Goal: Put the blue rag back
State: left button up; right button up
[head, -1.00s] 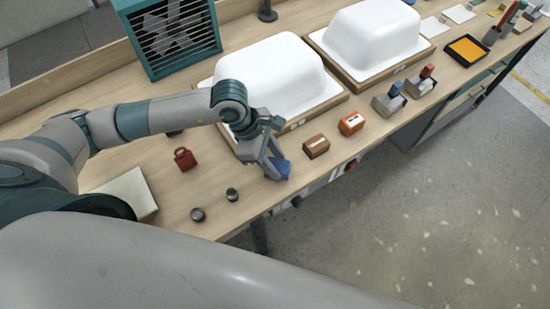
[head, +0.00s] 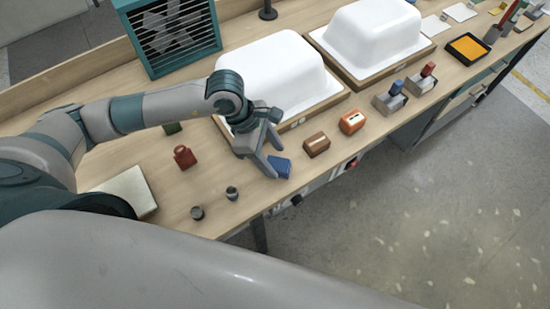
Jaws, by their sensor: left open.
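The blue rag (head: 280,167) is a small folded blue piece lying on the bench near its front edge, left of a brown block. My left gripper (head: 275,161) is open, with its fingers spread just left of and above the rag. One fingertip is close to the rag; I cannot tell whether it touches. My right gripper is not in view.
A brown block (head: 316,145) and an orange device (head: 352,122) stand right of the rag. Behind are two white tub shells (head: 270,75) (head: 370,35). A red padlock-like item (head: 184,157) and two small dark knobs (head: 232,193) (head: 197,212) lie left.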

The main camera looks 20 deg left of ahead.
pick_arm(q)
jog(key=b+v, duration=0.2)
jog(key=v, duration=0.8)
jog(key=shift+r, duration=0.15)
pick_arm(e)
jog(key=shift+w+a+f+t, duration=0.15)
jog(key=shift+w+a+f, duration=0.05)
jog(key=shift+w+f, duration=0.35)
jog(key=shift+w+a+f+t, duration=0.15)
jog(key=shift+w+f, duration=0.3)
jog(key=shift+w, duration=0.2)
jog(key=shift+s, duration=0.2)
pick_arm(q)
jog(key=shift+r, duration=0.1)
